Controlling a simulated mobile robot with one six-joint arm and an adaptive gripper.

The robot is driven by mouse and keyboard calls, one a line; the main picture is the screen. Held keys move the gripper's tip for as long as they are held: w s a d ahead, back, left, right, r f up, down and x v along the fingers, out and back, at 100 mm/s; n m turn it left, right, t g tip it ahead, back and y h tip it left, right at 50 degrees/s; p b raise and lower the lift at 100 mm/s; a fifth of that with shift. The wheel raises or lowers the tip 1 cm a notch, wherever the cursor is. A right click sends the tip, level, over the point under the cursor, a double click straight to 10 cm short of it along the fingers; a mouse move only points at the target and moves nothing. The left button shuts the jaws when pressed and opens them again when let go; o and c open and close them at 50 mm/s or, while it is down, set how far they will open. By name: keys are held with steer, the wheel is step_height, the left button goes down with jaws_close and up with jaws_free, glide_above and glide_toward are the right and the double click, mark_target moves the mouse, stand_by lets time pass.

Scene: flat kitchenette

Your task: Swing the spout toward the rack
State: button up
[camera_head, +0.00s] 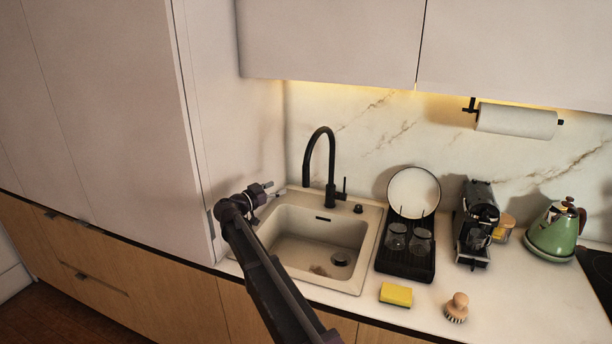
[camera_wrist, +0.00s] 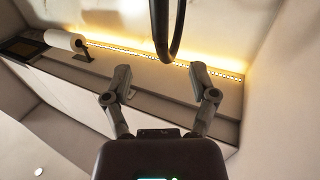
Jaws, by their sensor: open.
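The black faucet (camera_head: 329,160) stands behind the sink, and its high arched spout curves to the left, with its tip over the basin's back left. The spout (camera_wrist: 167,30) also shows in the wrist view, as a dark loop at the top centre, beyond my fingertips. The black dish rack (camera_head: 405,262) stands right of the sink, holding a white plate (camera_head: 414,192) and two glasses. My gripper (camera_head: 266,186) is left of the spout, apart from it. In the wrist view my gripper (camera_wrist: 160,85) has its fingers wide apart with nothing between them.
A yellow sponge (camera_head: 396,294) and a brush (camera_head: 457,307) lie in front of the rack. A coffee machine (camera_head: 477,225) and green kettle (camera_head: 556,230) stand farther right. A tall cabinet (camera_head: 110,110) closes off the left side.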

mark_target(303, 176)
steer(key=shift+w+d, duration=0.1)
steer(key=shift+w, duration=0.05)
steer(key=x, duration=1.3)
steer(key=shift+w+d, duration=0.2)
steer(key=shift+d, duration=0.05)
jaws_close()
